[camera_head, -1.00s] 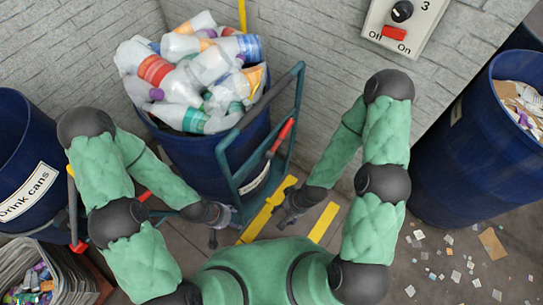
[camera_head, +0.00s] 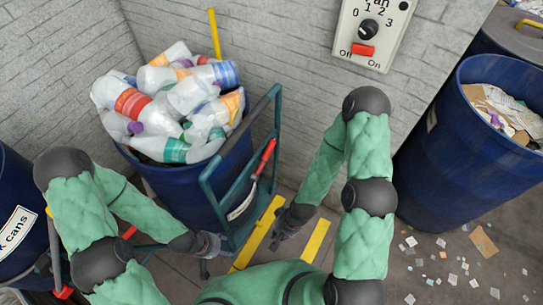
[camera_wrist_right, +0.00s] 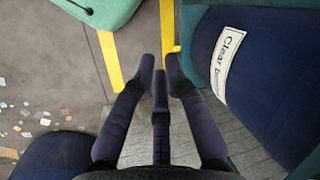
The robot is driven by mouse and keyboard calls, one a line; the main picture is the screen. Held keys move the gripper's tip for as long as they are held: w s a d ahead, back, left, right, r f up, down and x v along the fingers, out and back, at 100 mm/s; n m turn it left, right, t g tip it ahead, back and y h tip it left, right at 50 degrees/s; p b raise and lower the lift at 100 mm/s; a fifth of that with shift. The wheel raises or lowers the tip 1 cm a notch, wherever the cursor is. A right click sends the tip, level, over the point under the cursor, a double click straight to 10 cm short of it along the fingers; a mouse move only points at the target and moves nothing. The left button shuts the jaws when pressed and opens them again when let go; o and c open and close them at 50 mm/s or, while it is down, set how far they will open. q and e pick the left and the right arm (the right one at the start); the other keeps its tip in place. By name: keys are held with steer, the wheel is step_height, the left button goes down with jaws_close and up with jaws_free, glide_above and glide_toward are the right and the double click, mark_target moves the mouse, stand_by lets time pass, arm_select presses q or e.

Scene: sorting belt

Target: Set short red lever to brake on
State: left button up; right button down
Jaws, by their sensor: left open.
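A short red lever (camera_head: 265,157) is mounted on the right side of the teal cart frame (camera_head: 212,195). It tilts up to the right. My right gripper (camera_head: 278,240) hangs low, in front of and below this lever, apart from it. In the right wrist view its dark fingers (camera_wrist_right: 160,68) are spread a little at the tips, with nothing between them. My left gripper (camera_head: 207,262) is open and low, at the near side of the cart. A second red part (camera_head: 130,232) shows behind my left arm, mostly hidden.
The cart carries a blue drum (camera_head: 185,190) heaped with plastic bottles (camera_head: 180,105). A drink cans drum (camera_head: 15,215) stands left and a paper drum (camera_head: 465,150) right. A wall panel (camera_head: 372,30) has a knob and red switch. Yellow floor strips (camera_head: 316,242) lie nearby.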

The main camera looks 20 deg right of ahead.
steer(key=w+d+r+m+t+y, duration=0.2)
steer(key=w+d+r+m+t, duration=0.1)
steer(key=w+m, duration=0.3)
steer(key=w+d+r+m+t+y, duration=0.2)
steer(key=w+d+r+m+t, duration=0.1)
steer(key=w+d+m+t, duration=0.2)
steer(key=w+d+r+m+t+y+b, duration=0.1)
steer(key=w+d+r+m+t+y, duration=0.2)
steer(key=w+m, duration=0.5)
steer(key=w+d+t, duration=0.1)
steer(key=w+d, duration=0.1)
steer(key=shift+d+r+t, duration=0.3)
steer(key=shift+d, duration=0.05)
steer(key=shift+w, duration=0.1)
